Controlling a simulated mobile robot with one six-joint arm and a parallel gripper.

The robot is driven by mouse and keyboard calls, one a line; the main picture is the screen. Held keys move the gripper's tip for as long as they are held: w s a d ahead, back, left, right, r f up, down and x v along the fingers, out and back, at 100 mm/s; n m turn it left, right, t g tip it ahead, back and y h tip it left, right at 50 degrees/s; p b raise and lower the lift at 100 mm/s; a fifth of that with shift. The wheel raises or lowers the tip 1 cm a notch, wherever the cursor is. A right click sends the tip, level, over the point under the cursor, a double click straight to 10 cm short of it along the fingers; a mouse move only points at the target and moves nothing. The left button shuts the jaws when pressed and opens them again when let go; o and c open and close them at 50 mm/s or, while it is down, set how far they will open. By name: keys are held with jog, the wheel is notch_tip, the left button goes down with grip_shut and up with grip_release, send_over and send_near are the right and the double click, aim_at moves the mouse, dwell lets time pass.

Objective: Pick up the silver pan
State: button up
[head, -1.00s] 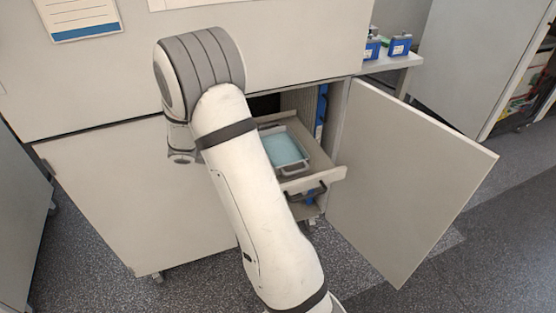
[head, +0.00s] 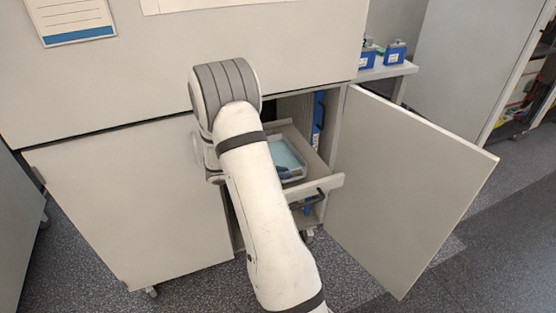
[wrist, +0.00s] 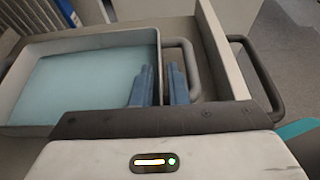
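The silver pan (head: 296,160) is a shallow rectangular tray with a light blue inside, resting in the pulled-out drawer (head: 325,186). In the wrist view the pan (wrist: 85,40) fills the left side, with a loop handle (wrist: 193,72) on its right wall. My gripper (wrist: 160,88) has blue fingers with a gap between them. One finger appears over the pan's inside edge and the other over the handle's opening, with the pan wall between them. I cannot tell whether they touch it. In the head view my arm hides part of the pan.
The open cabinet door (head: 410,190) stands to the right of the drawer. The drawer has a dark handle (wrist: 262,75) on its front. A side shelf (head: 385,72) with blue boxes (head: 395,53) is at the back right. The cabinet's closed left door (head: 130,205) is beside my arm.

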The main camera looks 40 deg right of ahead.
jog(key=shift+x, duration=0.9)
jog(key=shift+c, duration=0.2)
grip_shut()
jog(key=shift+r, duration=0.2)
jog(key=shift+r+p, duration=0.85)
jog(key=shift+r, duration=4)
